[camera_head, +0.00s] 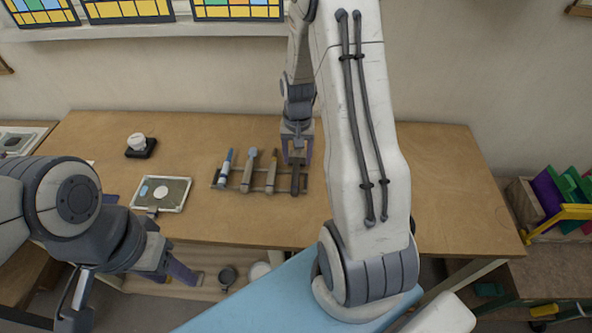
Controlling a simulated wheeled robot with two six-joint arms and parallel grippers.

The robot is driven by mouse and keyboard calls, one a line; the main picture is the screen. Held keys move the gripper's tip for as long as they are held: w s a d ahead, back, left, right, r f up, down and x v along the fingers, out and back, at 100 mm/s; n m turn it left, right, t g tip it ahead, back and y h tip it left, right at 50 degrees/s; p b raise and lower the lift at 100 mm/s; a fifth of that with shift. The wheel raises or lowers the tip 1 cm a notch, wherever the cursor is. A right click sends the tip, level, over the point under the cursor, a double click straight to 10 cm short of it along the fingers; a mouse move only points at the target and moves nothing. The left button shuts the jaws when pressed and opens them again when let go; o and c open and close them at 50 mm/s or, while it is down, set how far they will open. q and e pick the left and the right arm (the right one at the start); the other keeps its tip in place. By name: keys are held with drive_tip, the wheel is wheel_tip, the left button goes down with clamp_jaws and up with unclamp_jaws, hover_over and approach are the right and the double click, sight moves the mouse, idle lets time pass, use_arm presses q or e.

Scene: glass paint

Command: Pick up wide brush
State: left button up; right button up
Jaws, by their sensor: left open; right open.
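A low wooden rack (236,187) holds several brush-like tools side by side near the middle of the table. The leftmost has a blue and white handle (226,165), the second a grey-blue top (250,170), the third a tan body (272,172). The rightmost is a dark tool (295,181); I cannot tell for sure which is the wide brush. My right gripper (297,160) is open, pointing down over the upper end of the dark tool, its fingers on either side. My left gripper (179,269) is open and empty, low at the table's front edge, away from the rack.
The wooden table (445,185) is clear on the right. A framed panel (175,195) and a black holder with a white jar (137,143) lie left of the rack. Stained-glass panels (235,8) stand on a shelf behind. A crate of coloured sheets (525,205) is at the right.

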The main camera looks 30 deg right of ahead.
sight(296, 172)
drive_tip(key=f, duration=0.1)
drive_tip(key=f+p, duration=0.1)
drive_tip(key=f, duration=0.2)
drive_tip(key=shift+s+a+f+p, duration=0.1)
drive_tip(key=shift+a+f+p, duration=0.2)
drive_tip(key=shift+f+p, duration=0.1)
drive_tip(key=shift+f, duration=0.3)
clamp_jaws()
